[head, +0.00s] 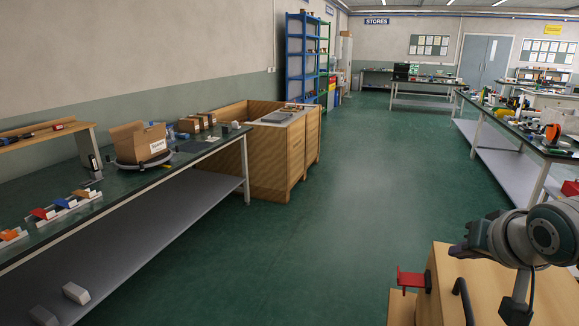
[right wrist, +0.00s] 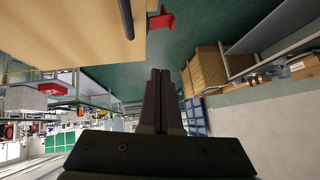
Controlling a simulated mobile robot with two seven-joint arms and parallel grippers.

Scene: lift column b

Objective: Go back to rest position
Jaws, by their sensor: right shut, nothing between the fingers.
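My right gripper (head: 462,250) is at the lower right of the head view, above a wooden cabinet. In the right wrist view its two dark fingers (right wrist: 160,75) lie together, shut with nothing between them. My left gripper is in neither view. The right arm comes in from the right edge and is bent at a grey joint.
The wooden cabinet (head: 450,285) has a dark handle and a red bracket (head: 411,279); it is close below my right gripper. A long workbench (head: 110,205) with a cardboard box (head: 137,142) stands left, a wooden crate (head: 290,150) beyond. Green floor (head: 340,220) lies clear between.

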